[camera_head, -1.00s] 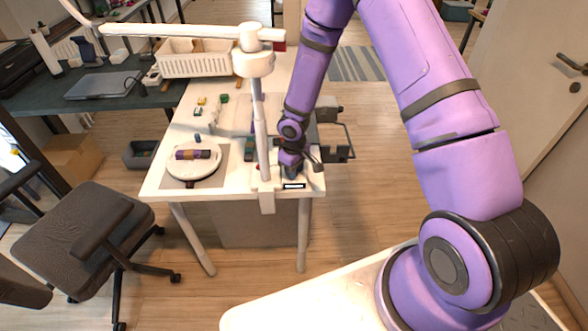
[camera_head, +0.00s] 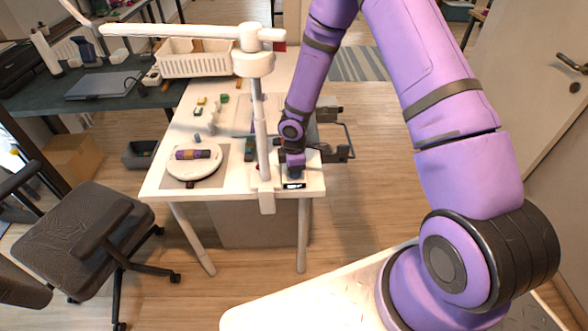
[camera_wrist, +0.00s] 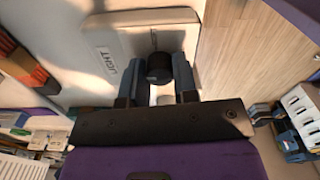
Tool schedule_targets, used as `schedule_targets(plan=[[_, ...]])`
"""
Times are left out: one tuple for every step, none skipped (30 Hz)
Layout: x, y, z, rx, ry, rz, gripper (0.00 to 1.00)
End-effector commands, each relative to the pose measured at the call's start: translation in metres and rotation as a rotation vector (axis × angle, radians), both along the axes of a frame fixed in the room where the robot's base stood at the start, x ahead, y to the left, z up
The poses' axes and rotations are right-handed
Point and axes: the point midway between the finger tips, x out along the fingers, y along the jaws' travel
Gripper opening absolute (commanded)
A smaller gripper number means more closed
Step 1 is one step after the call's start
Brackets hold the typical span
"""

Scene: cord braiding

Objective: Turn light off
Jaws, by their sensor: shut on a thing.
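A pale plate (camera_wrist: 125,40) with the word LIGHT on it shows in the wrist view. A round black knob (camera_wrist: 158,66) stands on this plate. My gripper (camera_wrist: 160,76) has its two fingers on either side of the knob and is shut on it. The knob is hidden there by my gripper. A white lamp post (camera_head: 261,130) with a long arm stands to the left of my gripper.
The white table (camera_head: 232,191) holds a round white disc (camera_head: 180,172) with a purple and orange roll on it, and several small blocks. A white basket (camera_head: 195,66) stands at the back. A dark frame (camera_head: 340,153) juts out at the table's right side.

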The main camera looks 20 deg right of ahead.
Motion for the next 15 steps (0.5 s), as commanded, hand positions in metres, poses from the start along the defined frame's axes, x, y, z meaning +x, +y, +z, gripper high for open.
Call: schedule_targets(plan=[[0.0005, -0.0004, 0.0003, 0.000, -0.001, 0.018, 0.03], [0.0005, -0.0004, 0.0003, 0.000, -0.001, 0.029, 0.03], [0.0005, -0.0004, 0.0003, 0.000, -0.001, 0.040, 0.03], [0.0005, -0.0004, 0.0003, 0.000, -0.001, 0.048, 0.03], [0.0005, -0.0004, 0.0003, 0.000, -0.001, 0.056, 0.03], [0.0005, -0.0004, 0.0003, 0.000, -0.001, 0.064, 0.03], [0.0006, -0.0004, 0.0003, 0.000, -0.001, 0.068, 0.03], [0.0005, -0.0004, 0.0003, -0.001, -0.001, 0.072, 0.03], [0.0005, -0.0004, 0.0003, -0.001, -0.001, 0.077, 0.03], [0.0006, -0.0004, 0.0003, -0.001, -0.001, 0.080, 0.03], [0.0006, -0.0004, 0.0003, -0.001, -0.001, 0.082, 0.04], [0.0006, -0.0004, 0.0003, -0.001, -0.001, 0.084, 0.04], [0.0006, -0.0004, 0.0003, -0.001, -0.001, 0.085, 0.04], [0.0006, -0.0004, 0.0003, -0.001, -0.001, 0.085, 0.04], [0.0006, -0.0004, 0.0003, -0.001, -0.001, 0.086, 0.04]])
